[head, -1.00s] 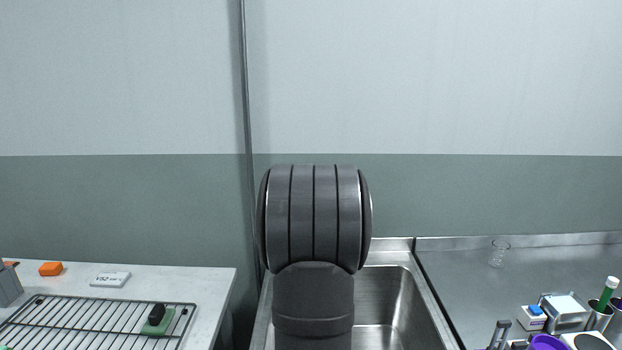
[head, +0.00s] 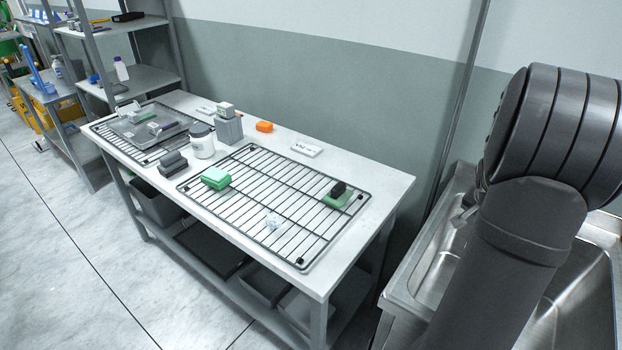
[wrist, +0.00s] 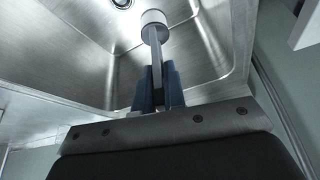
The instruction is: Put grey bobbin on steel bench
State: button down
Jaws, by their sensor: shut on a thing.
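My gripper (wrist: 157,88) shows in the wrist view with blue fingers, shut on a narrow grey shank with a pale grey round end, which I take to be the grey bobbin (wrist: 153,22). It is held over the steel sink basin (wrist: 205,45), apart from the basin floor as far as I can tell. In the head view my arm stands in front of the sink (head: 440,262) at the right, and the gripper and bobbin are not visible there. The steel bench to the right of the sink is outside the current head view.
A pale table (head: 385,190) left of the sink carries two wire racks, one of them the near rack (head: 262,233). Steel shelves (head: 150,80) stand farther left.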

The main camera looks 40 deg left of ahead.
jog(key=a+r+n+y, duration=0.1)
jog(key=a+r+n, duration=0.2)
jog(key=a, duration=0.7)
jog(key=a+r+n+y, duration=0.1)
jog(key=a+r+n, duration=0.15)
jog(key=a, duration=0.75)
jog(key=s+a+r+n+y, duration=0.1)
jog(key=s+a+r+n, duration=0.15)
jog(key=a, duration=0.45)
jog(key=s+a+r+n+y, duration=0.1)
jog(key=s+a+n, duration=0.15)
jog(key=a, duration=0.45)
jog(key=s+a+r+n, duration=0.1)
jog(key=s+a+r, duration=0.1)
jog(key=s+a, duration=0.35)
jog(key=s+a+f+g, duration=0.1)
jog(key=s+a+f, duration=0.1)
jog(key=a+f, duration=0.8)
jog(key=shift+s+a+f, duration=0.2)
jog(key=shift+a, duration=1.15)
jog(key=shift+f+n, duration=0.1)
jog(key=shift+n, duration=0.15)
jog(key=c, duration=1.9)
grip_release()
jog(key=shift+f, duration=0.1)
jog(key=o, duration=0.4)
